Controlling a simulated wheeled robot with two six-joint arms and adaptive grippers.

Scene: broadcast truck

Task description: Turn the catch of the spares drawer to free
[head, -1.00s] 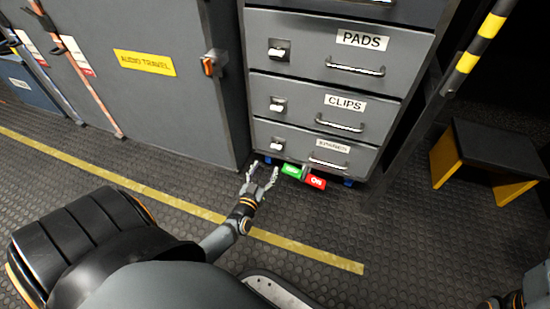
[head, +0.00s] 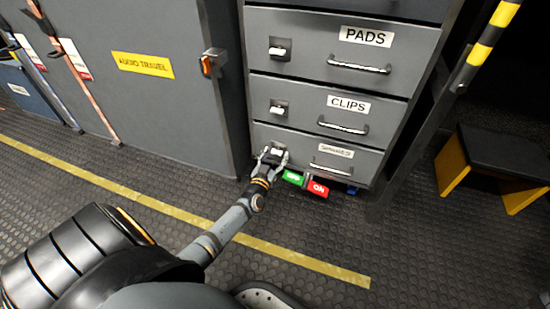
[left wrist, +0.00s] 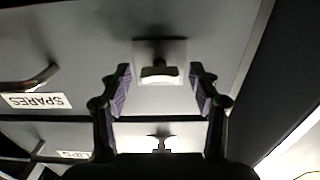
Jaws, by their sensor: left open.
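The spares drawer (head: 322,152) is the lowest labelled drawer of the grey cabinet, and it is closed. Its catch (head: 277,150) is a small pale knob on a plate at the drawer's left side, partly hidden by my gripper in the head view. In the left wrist view the catch (left wrist: 159,74) lies straight ahead between the fingers, its bar across the picture. My left gripper (head: 272,156) is open, with one finger on each side of the catch (left wrist: 159,90); I cannot tell whether the fingers touch it. My right gripper is not in view.
The clips drawer (head: 300,109) and pads drawer (head: 310,60) above have similar catches. A grey cabinet (head: 150,90) stands close on the left. A black and yellow step stool (head: 495,160) stands at right.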

